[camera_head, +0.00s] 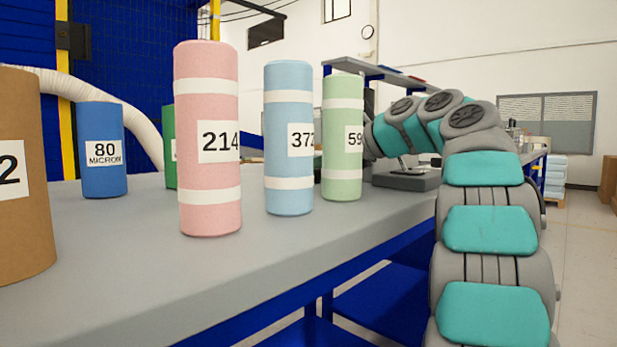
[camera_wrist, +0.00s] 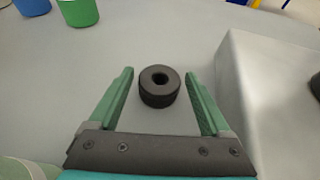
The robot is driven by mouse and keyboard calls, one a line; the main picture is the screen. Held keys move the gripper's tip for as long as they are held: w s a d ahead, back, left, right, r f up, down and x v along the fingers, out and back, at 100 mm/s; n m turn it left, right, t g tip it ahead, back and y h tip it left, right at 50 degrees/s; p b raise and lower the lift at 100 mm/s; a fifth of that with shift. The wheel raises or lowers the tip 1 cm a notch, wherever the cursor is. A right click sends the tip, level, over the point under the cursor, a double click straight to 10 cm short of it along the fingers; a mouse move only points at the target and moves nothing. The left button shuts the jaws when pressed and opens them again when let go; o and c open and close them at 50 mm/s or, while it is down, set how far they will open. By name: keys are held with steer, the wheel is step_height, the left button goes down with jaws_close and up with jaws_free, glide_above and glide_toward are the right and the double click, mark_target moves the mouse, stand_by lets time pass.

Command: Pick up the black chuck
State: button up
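The black chuck (camera_wrist: 159,87) is a short dark ring with a round hole in its top. It sits on the grey bench top (camera_wrist: 75,80) in the wrist view. My gripper (camera_wrist: 165,75) is open, with one green finger on each side of the chuck and a gap to each. The chuck lies between the fingers, towards their tips, and nothing is held. In the head view my arm reaches over the bench behind the green foam roll, and the chuck and the fingers do not show there.
A pale block (camera_wrist: 265,95) stands right of the gripper. Pink (camera_head: 208,140), light blue (camera_head: 288,110) and pale green (camera_head: 343,110) rolls stand on the bench. A blue cylinder (camera_head: 102,150) and a brown one (camera_head: 22,120) stand at left. A green cylinder (camera_wrist: 78,12) stands beyond the chuck.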

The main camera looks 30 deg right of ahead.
steer(key=c, duration=1.2)
steer(key=shift+o, duration=0.2)
